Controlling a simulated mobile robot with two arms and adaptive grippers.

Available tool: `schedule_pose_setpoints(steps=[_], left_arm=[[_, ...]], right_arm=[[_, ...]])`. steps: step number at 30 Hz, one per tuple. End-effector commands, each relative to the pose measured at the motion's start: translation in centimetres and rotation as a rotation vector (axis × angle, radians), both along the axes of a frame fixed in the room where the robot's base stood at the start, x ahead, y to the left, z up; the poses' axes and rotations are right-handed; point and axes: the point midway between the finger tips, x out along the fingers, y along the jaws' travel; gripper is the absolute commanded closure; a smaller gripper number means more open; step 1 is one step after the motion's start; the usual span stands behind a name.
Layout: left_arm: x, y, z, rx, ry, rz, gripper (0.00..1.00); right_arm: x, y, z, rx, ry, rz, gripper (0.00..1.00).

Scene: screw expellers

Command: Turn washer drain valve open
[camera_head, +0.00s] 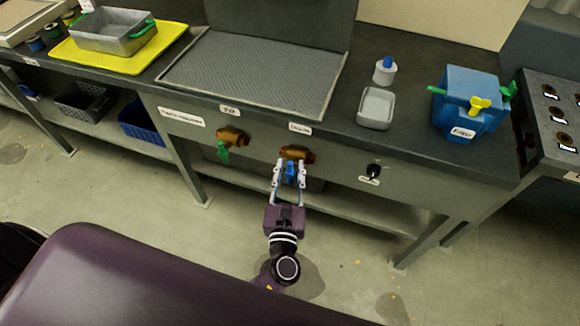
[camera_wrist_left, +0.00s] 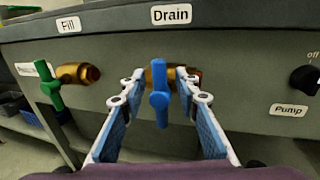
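The drain valve has a brass body (camera_head: 297,153) and a blue handle (camera_head: 290,172) on the front panel, under a "Drain" label (camera_wrist_left: 171,14). In the left wrist view the blue handle (camera_wrist_left: 159,97) hangs upright, with its lower bar pointing down. My left gripper (camera_head: 290,170) is open, with one finger on each side of the handle. In the left wrist view its fingertips (camera_wrist_left: 159,82) stand apart from the handle, with gaps visible on both sides. My right gripper is not in view.
The fill valve with a green handle (camera_head: 223,150) is left of the drain valve. A black pump knob (camera_head: 374,171) is to the right. The counter above holds a grey mesh plate (camera_head: 255,70), a grey tray (camera_head: 376,108) and a blue box (camera_head: 468,100).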

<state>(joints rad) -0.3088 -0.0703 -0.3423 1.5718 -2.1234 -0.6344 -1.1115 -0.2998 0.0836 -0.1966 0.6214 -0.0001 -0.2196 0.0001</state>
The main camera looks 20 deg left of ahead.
Motion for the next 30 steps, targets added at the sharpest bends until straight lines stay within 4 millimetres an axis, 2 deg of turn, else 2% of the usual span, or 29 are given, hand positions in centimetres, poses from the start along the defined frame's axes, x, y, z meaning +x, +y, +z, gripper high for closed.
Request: schedule_pose_setpoints(steps=[10,18,30], left_arm=[[0.55,0.11,-0.03,-0.001,0.001,0.0,0.71],[0.53,0.11,-0.04,-0.001,0.001,-0.001,1.0],[0.51,0.17,-0.03,-0.033,0.003,-0.001,1.0]], right_arm=[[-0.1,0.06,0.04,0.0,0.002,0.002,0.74],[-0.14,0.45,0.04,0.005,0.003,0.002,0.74],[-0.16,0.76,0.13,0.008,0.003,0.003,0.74]])
